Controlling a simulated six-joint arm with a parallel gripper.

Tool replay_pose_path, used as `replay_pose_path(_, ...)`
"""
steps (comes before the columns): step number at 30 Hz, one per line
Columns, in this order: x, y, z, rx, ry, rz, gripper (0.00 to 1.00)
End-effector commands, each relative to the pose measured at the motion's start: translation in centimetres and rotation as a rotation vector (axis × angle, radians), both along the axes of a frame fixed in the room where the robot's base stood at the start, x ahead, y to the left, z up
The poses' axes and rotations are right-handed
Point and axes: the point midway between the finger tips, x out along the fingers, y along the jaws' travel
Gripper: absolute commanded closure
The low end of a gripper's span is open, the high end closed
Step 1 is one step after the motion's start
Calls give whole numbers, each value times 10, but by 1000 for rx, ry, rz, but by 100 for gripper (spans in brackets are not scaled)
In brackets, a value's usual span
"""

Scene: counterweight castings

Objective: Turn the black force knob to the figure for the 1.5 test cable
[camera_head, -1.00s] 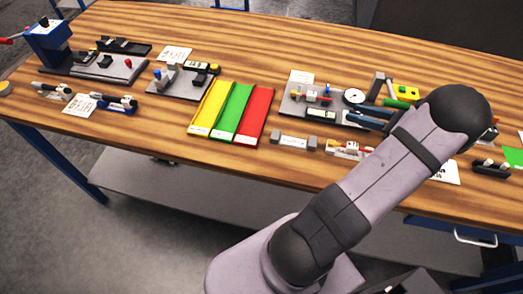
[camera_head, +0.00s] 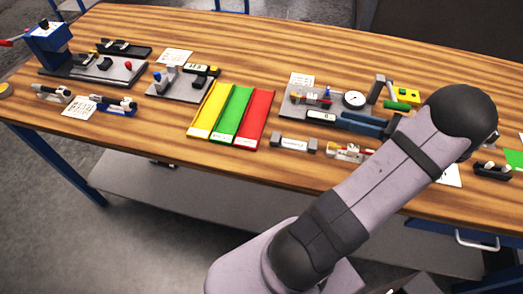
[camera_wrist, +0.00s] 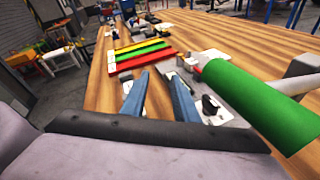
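A black knob (camera_wrist: 210,104) with a pale mark sits on the grey plate of the test device (camera_wrist: 228,118), right of my gripper in the wrist view; I cannot read its figures. In the head view the device plate (camera_head: 292,106) carries a round white dial (camera_head: 354,99) and a small display (camera_head: 321,117). My gripper (camera_head: 345,120) is over the front of this device. Its two blue fingers (camera_wrist: 158,76) stand apart with nothing visible between them. The knob is not clearly seen in the head view, near the fingers and arm.
A large green handle (camera_wrist: 258,103) is close on the right in the wrist view and behind my gripper in the head view (camera_head: 397,105). Yellow (camera_head: 209,108), green (camera_head: 233,112) and red (camera_head: 255,117) trays lie to the left. Bare wood lies behind the devices.

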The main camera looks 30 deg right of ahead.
Motion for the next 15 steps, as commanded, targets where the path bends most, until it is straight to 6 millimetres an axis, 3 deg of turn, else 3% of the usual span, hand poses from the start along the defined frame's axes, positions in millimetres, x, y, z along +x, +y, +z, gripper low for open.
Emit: replay_pose_path(15, 32, 88, 14, 206, 30, 158, 73)
